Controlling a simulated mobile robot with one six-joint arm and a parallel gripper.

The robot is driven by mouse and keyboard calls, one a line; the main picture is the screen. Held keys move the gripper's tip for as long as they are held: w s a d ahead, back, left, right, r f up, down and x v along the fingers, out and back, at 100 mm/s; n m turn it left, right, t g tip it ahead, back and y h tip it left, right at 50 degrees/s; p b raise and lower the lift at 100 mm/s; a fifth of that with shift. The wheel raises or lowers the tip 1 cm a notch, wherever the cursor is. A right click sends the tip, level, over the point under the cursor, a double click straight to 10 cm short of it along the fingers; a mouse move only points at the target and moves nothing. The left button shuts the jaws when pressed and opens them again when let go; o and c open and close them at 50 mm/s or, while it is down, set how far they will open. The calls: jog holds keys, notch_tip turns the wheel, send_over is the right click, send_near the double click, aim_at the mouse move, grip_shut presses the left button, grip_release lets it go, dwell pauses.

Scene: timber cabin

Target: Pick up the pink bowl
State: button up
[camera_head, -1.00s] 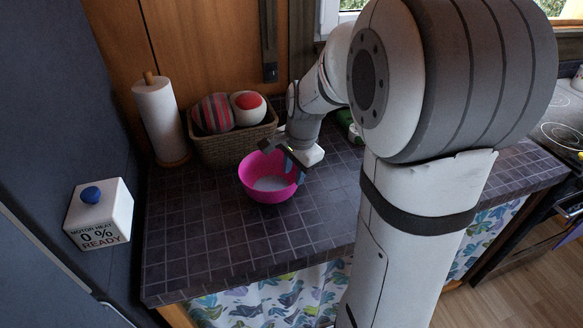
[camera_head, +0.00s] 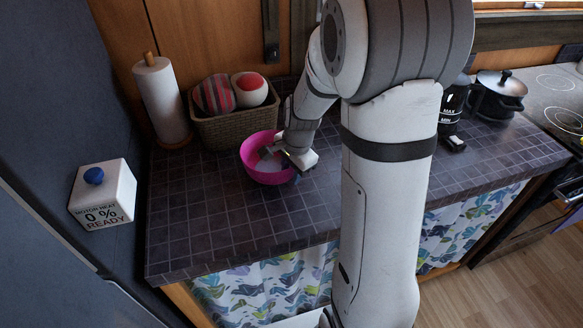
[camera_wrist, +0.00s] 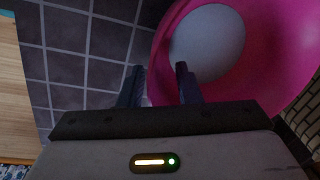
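The pink bowl (camera_head: 263,174) stands upright on the dark tiled counter, with a pale grey inner bottom. In the head view my gripper (camera_head: 272,152) is at the bowl's right side, partly covering its rim. In the wrist view the bowl (camera_wrist: 265,75) fills the upper right. My gripper (camera_wrist: 157,70) is open there, with its two fingers apart on either side of the bowl's wall: one finger over the inside, the other outside above the tiles. I cannot tell whether either finger touches the bowl.
A wicker basket (camera_head: 228,131) with two balls stands behind the bowl, near a paper towel roll (camera_head: 160,100). A white box with a blue knob (camera_head: 103,196) is at the left. A black pot (camera_head: 497,96) stands at the right. The counter (camera_head: 205,220) in front is clear.

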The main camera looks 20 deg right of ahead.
jog(key=shift+c, duration=0.2)
grip_shut()
jog(key=shift+s, duration=0.1)
